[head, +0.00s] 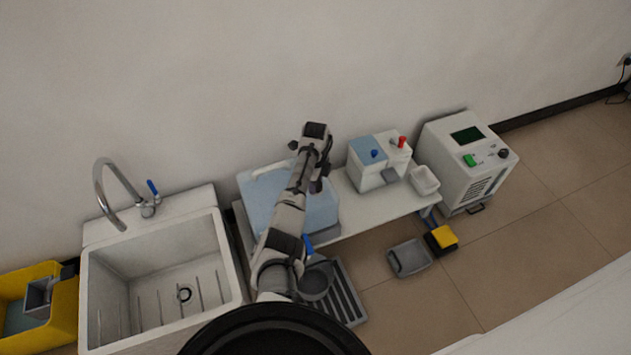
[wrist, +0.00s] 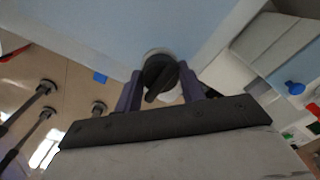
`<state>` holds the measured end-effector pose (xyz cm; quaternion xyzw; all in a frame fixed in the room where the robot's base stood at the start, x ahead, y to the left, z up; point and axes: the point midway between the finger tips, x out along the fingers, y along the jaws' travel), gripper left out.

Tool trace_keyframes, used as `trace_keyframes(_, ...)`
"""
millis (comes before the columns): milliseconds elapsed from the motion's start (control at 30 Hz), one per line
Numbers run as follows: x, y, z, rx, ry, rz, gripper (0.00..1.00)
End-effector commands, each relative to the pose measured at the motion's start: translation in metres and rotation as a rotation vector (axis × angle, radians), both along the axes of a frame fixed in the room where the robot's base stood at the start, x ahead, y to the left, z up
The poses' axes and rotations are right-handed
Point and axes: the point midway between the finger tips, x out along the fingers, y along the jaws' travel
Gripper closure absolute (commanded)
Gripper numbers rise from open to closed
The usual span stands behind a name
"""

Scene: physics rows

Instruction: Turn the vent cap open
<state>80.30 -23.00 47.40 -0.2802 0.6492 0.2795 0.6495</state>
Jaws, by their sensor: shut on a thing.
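The vent cap (wrist: 160,74) is a dark round knob with a raised grip bar, seen in the wrist view at the edge of a pale blue container (wrist: 120,25). My gripper (wrist: 160,85) has its two purple fingers on either side of the cap and is shut on it. The grip bar lies slanted in the picture. In the head view the pale blue container (head: 262,200) lies on the white bench, and my arm reaches across it. The cap is hidden there behind my arm.
A white and blue device (head: 371,176) with blue and red knobs stands right of the container, beside a small white tray (head: 425,180). A white cabinet with a dark screen (head: 467,135) is further right. A sink (head: 160,280) with a tap is on the left.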

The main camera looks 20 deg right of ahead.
Motion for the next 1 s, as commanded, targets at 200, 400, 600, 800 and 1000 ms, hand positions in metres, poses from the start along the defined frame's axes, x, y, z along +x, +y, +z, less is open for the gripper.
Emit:
trace_keyframes(200, -0.0003, -0.0014, 0.0007, -0.002, -0.001, -0.013, 0.83)
trace_keyframes(400, -0.0003, -0.0014, 0.0006, -0.001, 0.000, -0.013, 0.83)
trace_keyframes(600, -0.0003, -0.0010, 0.0005, -0.001, 0.000, -0.012, 0.40)
trace_keyframes(800, -0.0002, -0.0005, 0.0002, 0.000, 0.000, -0.010, 0.39)
trace_keyframes(1000, 0.0003, -0.0007, 0.0083, -0.001, -0.001, -0.010, 0.39)
